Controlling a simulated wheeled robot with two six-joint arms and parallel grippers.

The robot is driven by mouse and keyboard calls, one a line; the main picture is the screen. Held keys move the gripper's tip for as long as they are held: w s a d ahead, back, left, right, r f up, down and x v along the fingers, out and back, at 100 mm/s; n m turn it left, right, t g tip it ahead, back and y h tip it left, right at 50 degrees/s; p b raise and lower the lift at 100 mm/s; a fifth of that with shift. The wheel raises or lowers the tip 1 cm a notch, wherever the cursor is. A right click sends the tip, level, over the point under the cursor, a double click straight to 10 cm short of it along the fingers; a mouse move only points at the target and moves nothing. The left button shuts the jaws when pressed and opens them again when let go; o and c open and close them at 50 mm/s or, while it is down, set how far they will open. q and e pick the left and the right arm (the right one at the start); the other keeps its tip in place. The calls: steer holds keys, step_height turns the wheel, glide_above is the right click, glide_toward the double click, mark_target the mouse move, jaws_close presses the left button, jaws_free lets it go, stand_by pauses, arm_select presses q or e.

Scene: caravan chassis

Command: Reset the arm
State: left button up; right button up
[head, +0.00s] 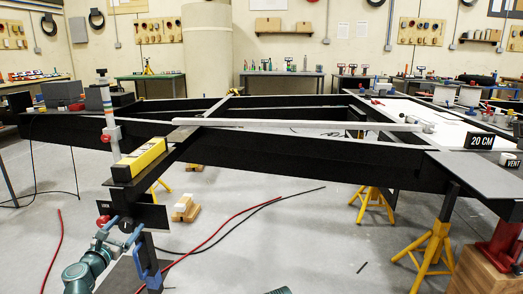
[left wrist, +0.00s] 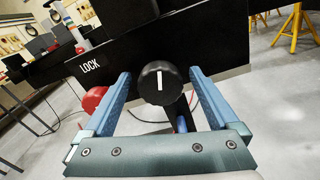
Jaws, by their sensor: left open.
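My left gripper (head: 119,229) is at the lower left of the head view, in front of a black panel (head: 152,216) below the chassis coupling. In the left wrist view its blue fingers (left wrist: 159,78) are open. A round black knob (left wrist: 158,83) with a white mark lies between them, with visible gaps on both sides. I cannot tell how far the fingertips reach around it. The panel reads "LOCK", and a red knob (left wrist: 95,98) sits beside the left finger. My right gripper is not recognisable in the head view.
The black chassis frame (head: 300,155) spans the room on yellow stands (head: 432,246). A yellow coupling piece (head: 140,158) and upright jockey post (head: 108,110) stand above the panel. Red and black cables and wooden blocks (head: 186,208) lie on the floor.

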arm_select(q)
steer(key=n, duration=0.5)
steer(key=shift+a, duration=0.1)
steer(key=shift+s, duration=0.35)
